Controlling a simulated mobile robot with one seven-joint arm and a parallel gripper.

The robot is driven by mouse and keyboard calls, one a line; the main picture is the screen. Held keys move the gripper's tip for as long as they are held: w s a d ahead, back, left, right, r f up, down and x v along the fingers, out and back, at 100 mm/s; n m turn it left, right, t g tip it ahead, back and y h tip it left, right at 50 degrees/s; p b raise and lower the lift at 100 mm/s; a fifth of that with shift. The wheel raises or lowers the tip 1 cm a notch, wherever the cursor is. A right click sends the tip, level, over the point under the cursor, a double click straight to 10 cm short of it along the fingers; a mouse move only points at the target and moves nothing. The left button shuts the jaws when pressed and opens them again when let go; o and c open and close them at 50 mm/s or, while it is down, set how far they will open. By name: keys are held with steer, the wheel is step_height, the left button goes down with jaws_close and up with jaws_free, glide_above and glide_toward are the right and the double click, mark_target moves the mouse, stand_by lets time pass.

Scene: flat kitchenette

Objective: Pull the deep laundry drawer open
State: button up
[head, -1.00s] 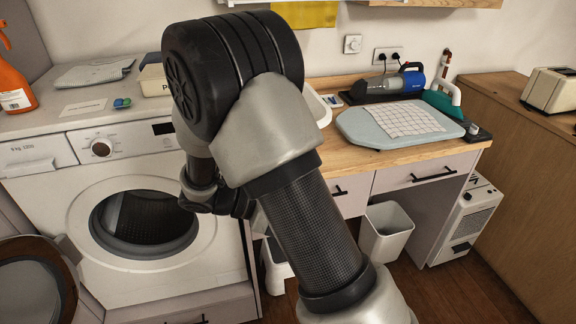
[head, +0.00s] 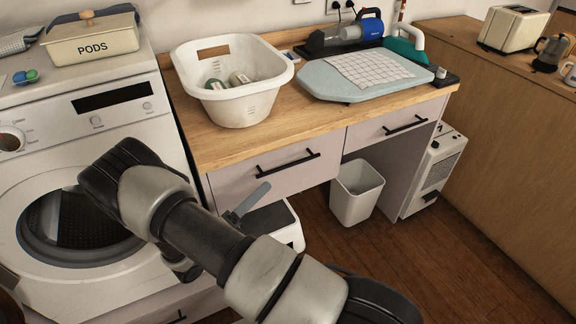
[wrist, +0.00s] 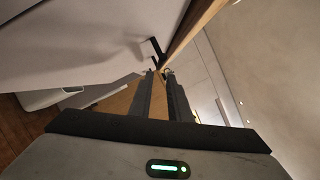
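The wide left drawer (head: 240,183), which I take as the deep laundry drawer, is shut under the wooden worktop, with a black bar handle (head: 287,163). Its pale front (wrist: 85,45) fills the upper left of the wrist view, where a black handle (wrist: 155,50) shows just beyond the fingertips. My gripper (wrist: 160,74) points along the drawer front, its two dark fingers apart with nothing between them. In the head view my arm hides most of the gripper; a grey finger-like piece (head: 248,203) shows left of and below the handle. No contact with the handle is visible.
A white basket (head: 240,105) and an ironing pad (head: 325,82) stand on the worktop (head: 200,145). A narrower drawer (head: 385,128) is to the right. A white bin (head: 357,190) and a step stool (head: 285,225) stand below. The washing machine (head: 90,140) is left.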

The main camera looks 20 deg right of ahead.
mark_target(289, 165)
steer(key=x, duration=1.1)
steer(key=shift+w+d+r+b, duration=0.1)
steer(key=shift+d+b, duration=0.15)
steer(key=shift+b, duration=0.05)
jaws_close()
